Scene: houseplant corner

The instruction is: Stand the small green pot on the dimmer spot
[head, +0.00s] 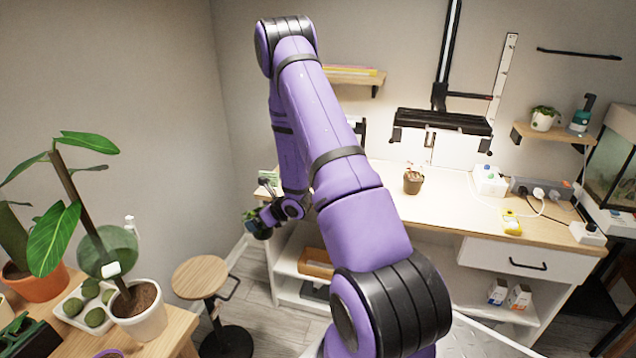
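My gripper (266,215) is at the far end of my purple arm, in the air just left of the workbench's left end. It is small in the head view and its fingers are hard to make out. A small dark green pot (258,230) with a bit of green leaf is at its fingertips, with nothing seen beneath it, so the gripper appears shut on it. The workbench top (455,205) is bright under a black lamp (442,122). No marked dimmer spot can be made out; my arm hides part of the bench's left side.
A brown pot (413,180) with a plant stands on the bench. A white box, power strip and yellow device (511,223) are at its right. A round wooden stool (200,276) stands at lower left, near a table with potted plants (140,308). A wall shelf (548,136) holds a white pot.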

